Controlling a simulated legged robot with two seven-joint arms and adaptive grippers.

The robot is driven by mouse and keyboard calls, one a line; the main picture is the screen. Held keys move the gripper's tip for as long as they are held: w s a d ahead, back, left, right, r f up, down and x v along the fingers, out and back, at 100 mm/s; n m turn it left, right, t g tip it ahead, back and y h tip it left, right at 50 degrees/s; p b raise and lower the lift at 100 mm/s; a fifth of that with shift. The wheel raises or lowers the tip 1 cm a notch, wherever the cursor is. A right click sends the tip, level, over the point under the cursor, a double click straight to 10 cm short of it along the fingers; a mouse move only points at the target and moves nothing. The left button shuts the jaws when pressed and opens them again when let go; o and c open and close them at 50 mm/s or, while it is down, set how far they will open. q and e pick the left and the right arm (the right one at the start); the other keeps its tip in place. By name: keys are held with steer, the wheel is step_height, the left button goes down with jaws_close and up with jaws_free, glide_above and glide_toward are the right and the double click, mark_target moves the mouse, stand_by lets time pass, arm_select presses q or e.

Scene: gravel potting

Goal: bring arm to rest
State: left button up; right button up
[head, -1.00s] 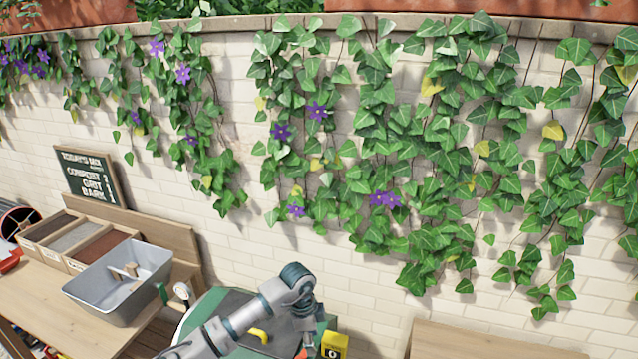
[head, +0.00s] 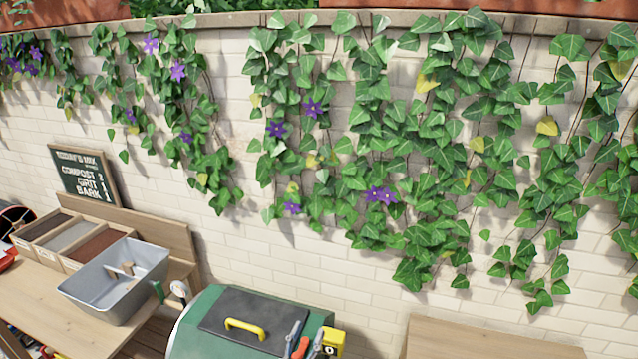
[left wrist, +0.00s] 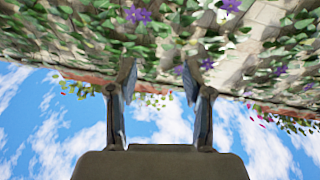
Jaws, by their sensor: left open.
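My left gripper (left wrist: 158,78) shows in the left wrist view, its two fingers apart with nothing between them. Behind it are the ivy-covered wall, upside down, and blue sky with clouds. No part of my left arm shows in the head view now. My right gripper is in neither view.
In the head view, a wooden bench (head: 92,322) at lower left carries a grey tub (head: 108,292) and a wooden box (head: 62,240) with several compartments. Ivy (head: 400,165) covers the brick wall (head: 235,245).

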arm_select(q)
steer(key=s+a+f+n+g+y, duration=0.2)
steer(key=s+a+f+g+y, duration=0.25)
steer(key=a+f, duration=0.35)
steer(key=s+a+f+n+g+y, duration=0.2)
steer(key=s+a+f+g+y, duration=0.3)
steer(key=f, duration=0.6)
steer(key=s+a+f+m+g+h, duration=0.1)
steer(key=s+a+f+g, duration=0.15)
steer(key=s, duration=0.45)
steer(key=s+a+f+m+g, duration=0.1)
steer(key=s+f+g, duration=0.15)
steer(key=s, duration=0.45)
steer(key=s+a+f+m+g+h, duration=0.1)
steer(key=s+a+f, duration=0.15)
steer(key=s, duration=0.35)
steer(key=s+f+g, duration=0.1)
steer(key=s+f, duration=0.1)
steer(key=f, duration=1.2)
steer(key=s+f+g, duration=0.1)
steer(key=s+f, duration=0.1)
steer(key=f, duration=1.3)
steer(key=s+a+f+g, duration=0.1)
steer(key=s+a+f, duration=0.1)
steer(key=s+f, duration=1.2)
steer(key=s, duration=0.3)
steer(key=shift+a, duration=0.25)
steer(key=shift+y, duration=0.25)
